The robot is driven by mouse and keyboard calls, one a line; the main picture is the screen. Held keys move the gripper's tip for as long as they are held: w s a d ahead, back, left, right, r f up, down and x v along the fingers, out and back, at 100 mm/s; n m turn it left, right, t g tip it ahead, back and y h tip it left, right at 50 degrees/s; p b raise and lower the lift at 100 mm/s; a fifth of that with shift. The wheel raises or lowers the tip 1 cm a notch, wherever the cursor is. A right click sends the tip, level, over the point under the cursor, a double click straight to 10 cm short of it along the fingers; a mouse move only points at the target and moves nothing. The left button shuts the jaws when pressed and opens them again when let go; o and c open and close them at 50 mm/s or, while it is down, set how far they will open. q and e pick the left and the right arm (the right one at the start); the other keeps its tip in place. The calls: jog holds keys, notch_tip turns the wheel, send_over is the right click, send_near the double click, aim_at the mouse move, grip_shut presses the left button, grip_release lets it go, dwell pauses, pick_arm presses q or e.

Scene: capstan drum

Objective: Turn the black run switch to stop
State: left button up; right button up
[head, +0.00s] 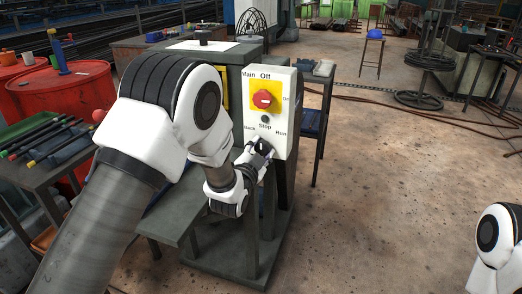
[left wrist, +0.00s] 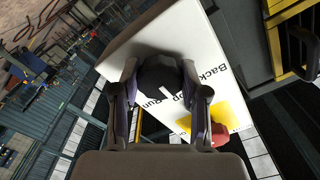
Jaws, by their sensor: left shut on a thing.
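The white switch panel (head: 281,117) stands upright on a grey machine, printed Back, Stop and Run low on its face. The black run switch (left wrist: 158,72) is a round knob with a short white line, seen between my left fingers in the left wrist view. My left gripper (head: 261,148) is at the lower part of the panel in the head view, and its fingers (left wrist: 163,97) are shut on the knob from both sides. The fingers partly hide the labels. I cannot tell surely which label the white line points to. My right gripper is out of view.
A red main switch (head: 263,99) on a yellow plate sits above the run switch; it also shows in the left wrist view (left wrist: 219,134). A red drum (head: 76,92) and a tool table (head: 50,165) stand left. Open floor (head: 400,190) lies right.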

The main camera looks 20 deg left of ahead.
pick_arm(q)
jog(key=o, duration=1.2)
jog(key=shift+c, duration=0.2)
jog(key=s, duration=1.2)
jog(key=shift+a, duration=0.2)
